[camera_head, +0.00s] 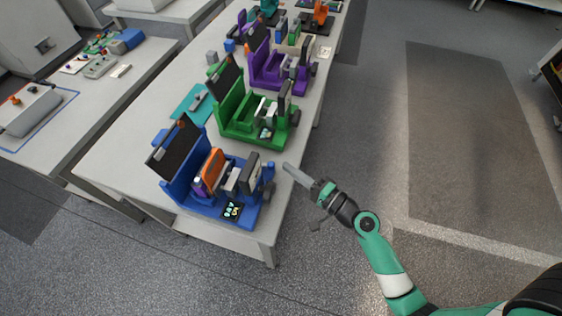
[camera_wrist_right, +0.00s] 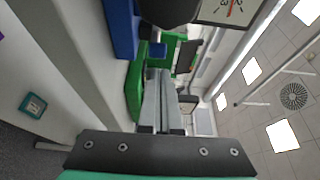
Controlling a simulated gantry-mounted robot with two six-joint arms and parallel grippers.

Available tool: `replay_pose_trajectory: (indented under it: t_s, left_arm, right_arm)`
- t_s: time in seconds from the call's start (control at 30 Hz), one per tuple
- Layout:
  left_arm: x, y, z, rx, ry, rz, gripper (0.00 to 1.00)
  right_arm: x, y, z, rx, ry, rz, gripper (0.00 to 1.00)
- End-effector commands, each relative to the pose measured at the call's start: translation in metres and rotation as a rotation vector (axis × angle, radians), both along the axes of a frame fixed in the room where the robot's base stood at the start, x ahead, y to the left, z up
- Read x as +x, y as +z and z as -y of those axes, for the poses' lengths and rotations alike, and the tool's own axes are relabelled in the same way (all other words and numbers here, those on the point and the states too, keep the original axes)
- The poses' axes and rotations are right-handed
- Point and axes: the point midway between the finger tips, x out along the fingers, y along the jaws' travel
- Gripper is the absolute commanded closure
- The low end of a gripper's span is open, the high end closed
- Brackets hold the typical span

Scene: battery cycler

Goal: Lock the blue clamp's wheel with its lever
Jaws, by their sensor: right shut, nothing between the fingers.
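The blue clamp (camera_head: 178,187) stands at the near end of the white table in the head view, with an orange block and grey parts in it. Its dark wheel (camera_head: 268,190) is on its right side, by the table's edge. I cannot make out the lever clearly. My right gripper (camera_head: 287,167) is shut and empty, just to the right of the wheel and apart from it as far as I can see. In the right wrist view the shut fingers (camera_wrist_right: 157,85) point toward the green clamp (camera_wrist_right: 133,90), with a blue part (camera_wrist_right: 122,28) above. My left gripper is not in view.
Behind the blue clamp stand the green clamp (camera_head: 225,118) and a purple clamp (camera_head: 262,72) in a row on the white table (camera_head: 120,150). A side table (camera_head: 60,110) with small parts is at the left. The floor right of the table is clear.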

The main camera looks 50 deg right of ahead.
Motion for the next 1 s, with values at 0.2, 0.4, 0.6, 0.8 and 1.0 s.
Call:
replay_pose_trajectory:
  t_s: [0.2,0.4,0.6,0.8,1.0]
  left_arm:
    - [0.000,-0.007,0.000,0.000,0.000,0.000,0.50]
    - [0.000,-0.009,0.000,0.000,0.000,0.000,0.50]
    - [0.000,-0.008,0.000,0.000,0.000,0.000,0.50]
    - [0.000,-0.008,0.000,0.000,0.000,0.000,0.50]
    - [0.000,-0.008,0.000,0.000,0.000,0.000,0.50]
  right_arm:
    - [-0.049,-0.002,-0.002,0.002,-0.002,-0.002,1.00]
    - [-0.070,-0.001,-0.004,0.002,0.002,-0.001,1.00]
    - [-0.073,0.000,-0.005,0.001,0.004,0.000,1.00]
    - [-0.072,0.000,-0.004,0.001,0.004,0.000,1.00]
    - [-0.072,0.000,-0.004,0.001,0.004,0.000,1.00]
